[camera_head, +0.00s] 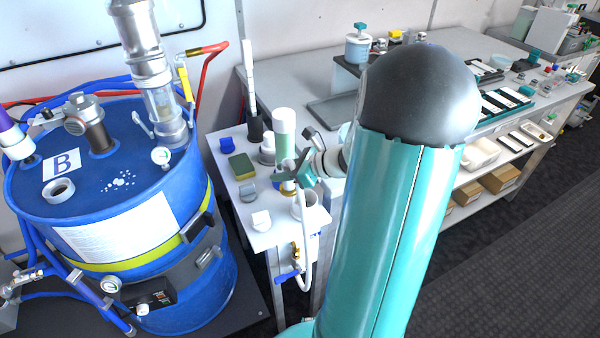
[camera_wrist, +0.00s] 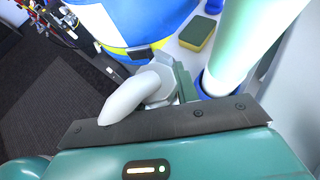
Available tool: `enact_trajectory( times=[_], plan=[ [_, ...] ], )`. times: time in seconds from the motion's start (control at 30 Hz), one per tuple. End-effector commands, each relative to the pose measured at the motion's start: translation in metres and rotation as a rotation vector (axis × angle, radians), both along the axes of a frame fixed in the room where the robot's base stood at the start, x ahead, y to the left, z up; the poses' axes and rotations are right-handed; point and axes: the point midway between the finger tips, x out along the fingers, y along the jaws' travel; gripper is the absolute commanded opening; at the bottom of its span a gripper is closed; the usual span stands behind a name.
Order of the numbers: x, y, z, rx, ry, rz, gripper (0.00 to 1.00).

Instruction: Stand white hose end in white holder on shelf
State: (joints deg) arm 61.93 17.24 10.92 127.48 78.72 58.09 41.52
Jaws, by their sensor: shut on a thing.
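My gripper (camera_head: 300,176) is over the front of the small white shelf, beside the tall pale-green and white cylinder. In the wrist view, my gripper (camera_wrist: 168,82) is shut on the white hose end (camera_wrist: 130,97), a thick curved white tube with a greyish collar. In the head view the white hose (camera_head: 305,262) hangs down the shelf's front, and its upper part is partly hidden by the gripper. A white open cup, which looks like the white holder (camera_head: 312,211), stands at the shelf's front right corner, just below and right of my gripper. The hose end appears outside it.
The shelf (camera_head: 233,198) also bears a yellow-green sponge (camera_head: 242,167), the pale cylinder (camera_head: 284,135), a black holder with a white-handled brush (camera_head: 254,124) and small white pieces. A large blue drum (camera_head: 150,220) stands left. A workbench (camera_head: 480,125) stands right; the floor is clear there.

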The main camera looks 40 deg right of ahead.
Motion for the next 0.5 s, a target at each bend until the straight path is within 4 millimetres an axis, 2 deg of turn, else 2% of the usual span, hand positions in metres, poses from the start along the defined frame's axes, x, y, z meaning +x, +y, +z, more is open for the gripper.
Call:
enact_trajectory(
  times=[0.03, 0.2, 0.37, 0.5],
  plan=[
    [-0.011, -0.011, 0.0, 0.0, -0.001, -0.002, 0.0],
    [-0.031, -0.026, -0.001, 0.0, -0.001, 0.015, 0.0],
    [-0.034, -0.028, -0.005, 0.0, -0.001, 0.021, 0.0],
    [-0.034, -0.028, -0.016, 0.003, -0.001, 0.019, 0.0]
  ],
)
